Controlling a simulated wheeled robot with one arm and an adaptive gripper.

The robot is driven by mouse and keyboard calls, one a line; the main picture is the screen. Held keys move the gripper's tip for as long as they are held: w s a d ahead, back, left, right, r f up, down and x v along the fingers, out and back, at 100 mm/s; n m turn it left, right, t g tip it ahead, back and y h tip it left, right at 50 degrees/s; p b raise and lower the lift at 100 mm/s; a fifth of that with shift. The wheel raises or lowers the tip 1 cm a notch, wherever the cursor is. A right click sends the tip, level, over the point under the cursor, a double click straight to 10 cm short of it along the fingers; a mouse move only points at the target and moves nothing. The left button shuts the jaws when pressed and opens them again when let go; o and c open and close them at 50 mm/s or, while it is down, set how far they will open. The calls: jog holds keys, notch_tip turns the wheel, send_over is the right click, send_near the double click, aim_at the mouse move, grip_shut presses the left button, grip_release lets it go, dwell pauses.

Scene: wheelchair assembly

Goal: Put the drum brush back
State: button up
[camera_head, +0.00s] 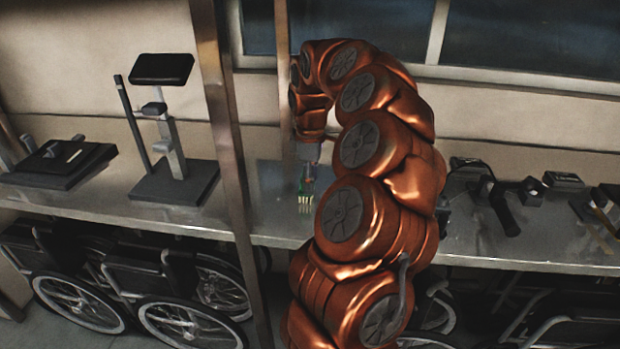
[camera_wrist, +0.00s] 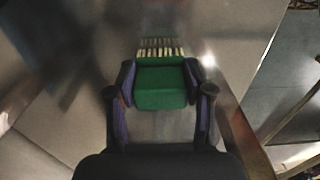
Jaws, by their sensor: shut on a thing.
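The drum brush is a green block with a row of pale bristles. It shows in the wrist view (camera_wrist: 160,92) between the two fingers, and small in the head view (camera_head: 305,198). My gripper (camera_wrist: 158,80) is shut on the green block, with a dark finger with purple sides on each side of it. In the head view my gripper (camera_head: 308,178) points down over the metal bench (camera_head: 275,205), bristles downward. I cannot tell whether the bristles touch the bench. My arm hides part of the bench.
A metal post (camera_head: 222,130) stands just left of my gripper. A black stand (camera_head: 172,180) and a dark flat device (camera_head: 62,160) are on the bench at left. Black tools (camera_head: 505,200) lie at right. Wheelchairs (camera_head: 185,300) stand underneath. The bench beside the brush is clear.

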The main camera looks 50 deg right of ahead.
jog(key=shift+f, duration=0.25)
jog(key=o, duration=1.1)
jog(key=shift+r+b, duration=0.9)
jog(key=shift+r, duration=3.25)
